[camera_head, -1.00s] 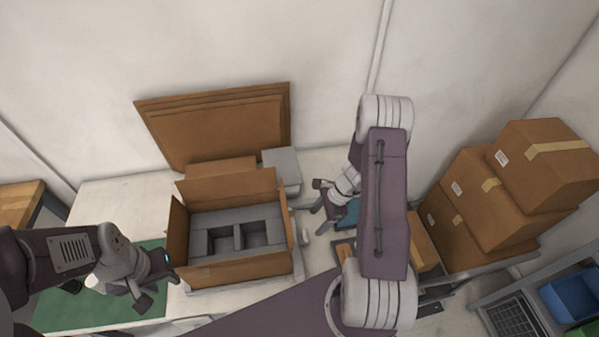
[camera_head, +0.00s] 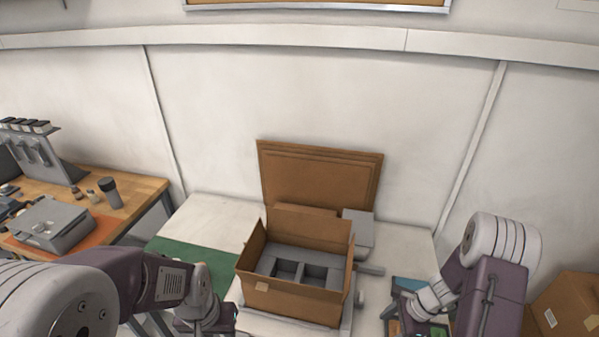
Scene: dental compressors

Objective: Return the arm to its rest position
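My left gripper (camera_head: 208,318) is low in the picture, left of the open cardboard box, near the front edge of the green mat. Its fingers are mostly cut off by the bottom edge. My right gripper (camera_head: 398,308) is on the right side of the white table, over a small blue item and apart from the box. Its fingers are small and partly dark, and I see nothing clearly held in it. My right arm (camera_head: 490,285) is bent, with its large joint raised at the right.
An open cardboard box (camera_head: 295,303) with a grey compartmented insert (camera_head: 300,272) stands mid-table. Flat cardboard sheets (camera_head: 320,178) lean on the wall behind. A green mat (camera_head: 190,256) lies left. A wooden bench (camera_head: 140,193) with a grey case (camera_head: 50,226) stands far left; a carton (camera_head: 568,312) is at right.

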